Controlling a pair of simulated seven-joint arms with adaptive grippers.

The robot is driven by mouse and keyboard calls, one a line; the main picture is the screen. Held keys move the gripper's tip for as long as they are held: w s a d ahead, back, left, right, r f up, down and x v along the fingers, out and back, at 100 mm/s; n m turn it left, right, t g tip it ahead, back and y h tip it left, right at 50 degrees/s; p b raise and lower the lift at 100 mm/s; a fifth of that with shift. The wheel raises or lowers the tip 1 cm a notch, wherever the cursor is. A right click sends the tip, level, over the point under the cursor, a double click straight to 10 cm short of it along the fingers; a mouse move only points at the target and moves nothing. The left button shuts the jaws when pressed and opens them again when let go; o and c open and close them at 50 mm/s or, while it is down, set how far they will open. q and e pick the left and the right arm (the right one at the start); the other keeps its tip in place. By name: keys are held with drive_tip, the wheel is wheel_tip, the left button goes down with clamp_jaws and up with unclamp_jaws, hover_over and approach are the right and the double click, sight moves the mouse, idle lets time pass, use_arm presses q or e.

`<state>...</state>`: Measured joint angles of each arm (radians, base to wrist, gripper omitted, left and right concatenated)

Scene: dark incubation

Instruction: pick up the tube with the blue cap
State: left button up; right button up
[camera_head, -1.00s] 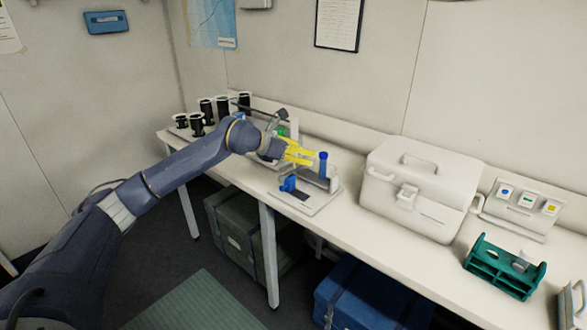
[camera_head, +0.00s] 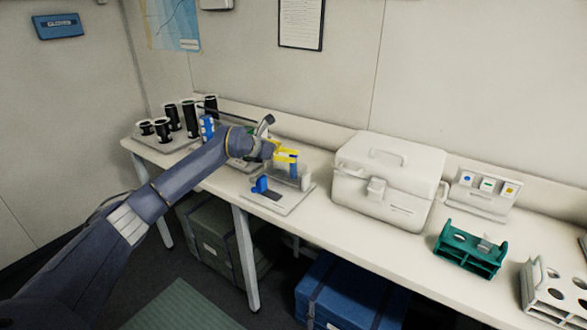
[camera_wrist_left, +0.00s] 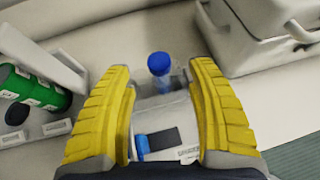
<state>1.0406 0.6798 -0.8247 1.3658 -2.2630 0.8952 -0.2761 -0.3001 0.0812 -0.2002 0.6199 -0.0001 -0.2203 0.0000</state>
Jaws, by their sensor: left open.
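The tube with the blue cap (camera_wrist_left: 159,63) stands upright between my two yellow fingers in the left wrist view. Its clear body shows below the cap. My left gripper (camera_wrist_left: 160,82) is open, with one finger on each side of the tube and a gap on both sides. In the head view my left gripper (camera_head: 286,156) is at the tube, and its yellow fingers largely hide the tube and cap. The tube stands at a small stand (camera_head: 279,201) with a blue part and a dark pad on its base. My right gripper is not in view.
A white cooler box (camera_head: 389,180) stands right of the stand. A green rack (camera_head: 470,248) and a white rack (camera_head: 555,291) are further right. Black containers (camera_head: 189,119) stand at the left end of the bench (camera_head: 330,219).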

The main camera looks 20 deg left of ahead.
sight(294, 166)
use_arm(q)
drive_tip(key=shift+x, duration=2.8)
drive_tip(key=shift+c, duration=0.5)
clamp_jaws()
